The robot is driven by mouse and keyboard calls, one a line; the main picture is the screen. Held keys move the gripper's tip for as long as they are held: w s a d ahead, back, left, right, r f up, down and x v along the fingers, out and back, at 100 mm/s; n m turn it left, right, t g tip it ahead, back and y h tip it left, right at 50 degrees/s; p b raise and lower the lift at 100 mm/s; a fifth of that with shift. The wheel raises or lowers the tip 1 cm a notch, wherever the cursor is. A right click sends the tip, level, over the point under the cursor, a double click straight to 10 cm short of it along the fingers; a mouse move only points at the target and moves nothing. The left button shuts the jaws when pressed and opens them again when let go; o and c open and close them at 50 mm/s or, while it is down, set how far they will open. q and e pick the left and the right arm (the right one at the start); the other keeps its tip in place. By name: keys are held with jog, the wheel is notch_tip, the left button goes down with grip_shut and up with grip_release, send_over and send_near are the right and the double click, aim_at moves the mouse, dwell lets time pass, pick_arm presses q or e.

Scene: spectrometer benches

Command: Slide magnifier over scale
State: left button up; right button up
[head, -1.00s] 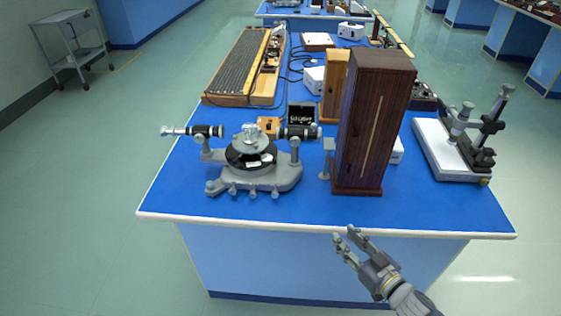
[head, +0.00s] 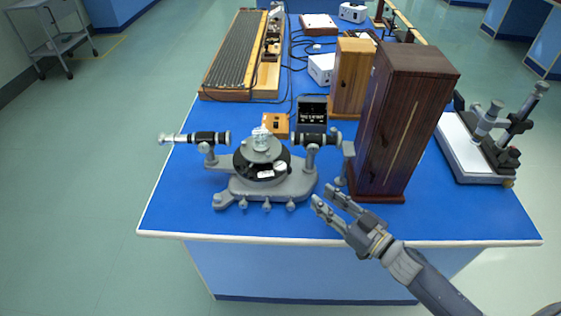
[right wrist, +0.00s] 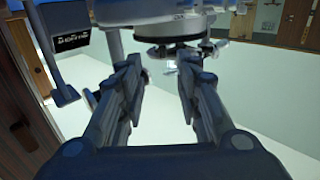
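The grey spectrometer (head: 265,170) stands at the bench's front left, with a dark round scale disc (head: 270,172) bearing white label-like windows. I cannot clearly make out the magnifier on it. A black telescope tube (head: 318,139) is on its right side, another tube (head: 208,138) on its left. My right gripper (head: 325,194) is open and empty, just right of the spectrometer's base and over the bench's front part. In the right wrist view the open fingers (right wrist: 160,66) point toward the instrument's metal parts (right wrist: 170,45), with nothing between them. My left gripper is not in view.
A tall dark wooden cabinet (head: 400,125) stands right of my right gripper. A small grey stand (head: 347,163) is between it and the spectrometer. A small dark display (head: 312,112) is behind.

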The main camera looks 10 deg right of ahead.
jog(key=x, duration=0.2)
jog(key=p, duration=0.1)
send_near(282, 166)
jog(key=shift+w+a+r, duration=0.1)
jog(key=shift+w+a, duration=0.05)
jog(key=shift+w, duration=0.65)
jog(key=x, duration=0.3)
jog(key=shift+w+a+p, duration=0.15)
jog(key=shift+p, duration=0.25)
jog(key=shift+w, duration=0.1)
jog(key=shift+c, duration=0.7)
jog(key=c, duration=0.4)
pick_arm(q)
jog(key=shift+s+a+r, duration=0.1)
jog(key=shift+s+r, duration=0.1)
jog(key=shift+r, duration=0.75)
pick_arm(e)
grip_shut()
